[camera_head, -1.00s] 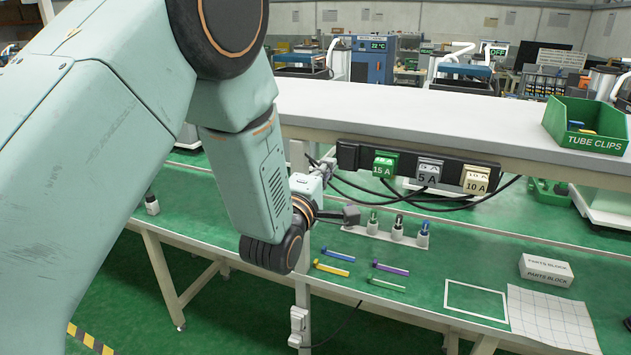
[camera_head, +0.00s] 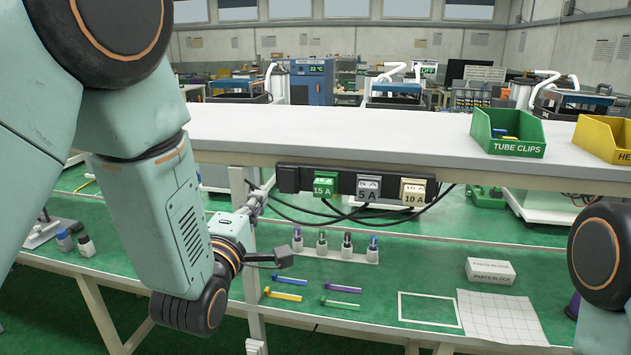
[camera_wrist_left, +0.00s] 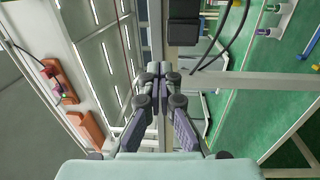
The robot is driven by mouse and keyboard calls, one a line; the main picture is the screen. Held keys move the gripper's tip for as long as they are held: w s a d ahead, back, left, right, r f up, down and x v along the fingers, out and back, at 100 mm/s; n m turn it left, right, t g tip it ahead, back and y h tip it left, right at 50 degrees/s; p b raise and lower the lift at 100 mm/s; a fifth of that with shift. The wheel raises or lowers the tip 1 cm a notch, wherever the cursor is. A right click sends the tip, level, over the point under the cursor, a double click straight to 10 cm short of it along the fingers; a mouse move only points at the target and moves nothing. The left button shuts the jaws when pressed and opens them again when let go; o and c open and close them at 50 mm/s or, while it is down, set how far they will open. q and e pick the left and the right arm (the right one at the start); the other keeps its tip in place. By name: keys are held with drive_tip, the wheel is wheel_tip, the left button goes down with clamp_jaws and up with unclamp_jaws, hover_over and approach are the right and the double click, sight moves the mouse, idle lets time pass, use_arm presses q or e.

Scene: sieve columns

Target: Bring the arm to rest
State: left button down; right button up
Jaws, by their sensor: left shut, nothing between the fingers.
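My left arm comes in from the left in the head view. Its gripper (camera_head: 262,190) is shut and empty, pointing away from me in front of the shelf post, left of the power strip (camera_head: 356,185). Whether it touches anything there I cannot tell. In the left wrist view the two fingers (camera_wrist_left: 160,72) meet with nothing between them. A part of my right arm (camera_head: 600,255) shows at the right edge, but its gripper is out of view.
Black cables hang from the strip near the gripper. A green bin (camera_head: 515,148) stands on the shelf.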

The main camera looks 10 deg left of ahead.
use_arm(q)
drive_tip(key=s+a+f+m+g+b, duration=0.1)
drive_tip(key=s+f+m+g+b, duration=0.35)
drive_tip(key=f, duration=1.05)
drive_tip(key=s+a+f+m+g+b, duration=0.1)
drive_tip(key=s+f+m+g, duration=0.7)
drive_tip(key=f, duration=0.8)
drive_tip(key=s+f+m+g+b, duration=0.4)
drive_tip(key=s+f+b, duration=0.6)
drive_tip(key=s+f, duration=1.3)
drive_tip(key=s+g, duration=0.2)
drive_tip(key=s, duration=0.1)
drive_tip(key=shift+s+a+f+y+b, duration=0.2)
drive_tip(key=shift+s+f+y+b, duration=0.1)
drive_tip(key=shift+s+b, duration=0.1)
